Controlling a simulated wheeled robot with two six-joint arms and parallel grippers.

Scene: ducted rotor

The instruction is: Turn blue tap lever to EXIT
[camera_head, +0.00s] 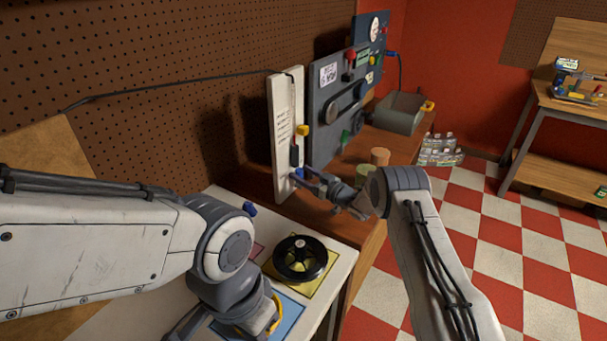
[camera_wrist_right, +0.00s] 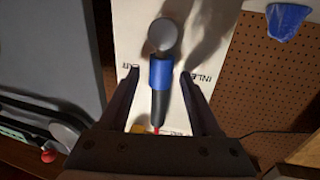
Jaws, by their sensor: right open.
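The blue tap lever (camera_wrist_right: 161,73) is on a tall white panel (camera_head: 285,120); it shows as a small blue patch (camera_head: 299,172) in the head view. In the wrist view it has a grey round end and a dark stem, and lies roughly along the picture's vertical. A label, apparently EXIT, is to its left and INLET, partly hidden, to its right. My right gripper (camera_wrist_right: 160,90) is open, with its fingers on either side of the lever and gaps visible. It also shows in the head view (camera_head: 312,178). My left gripper (camera_head: 235,325) is low down, its fingers mostly hidden.
A black handwheel (camera_head: 300,258) sits on a yellow square on the white table beside my left arm. A dark grey panel (camera_head: 335,110) with knobs stands right of the white panel. Green and tan cylinders (camera_head: 380,157) stand near my right wrist. A pegboard (camera_head: 130,50) is behind.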

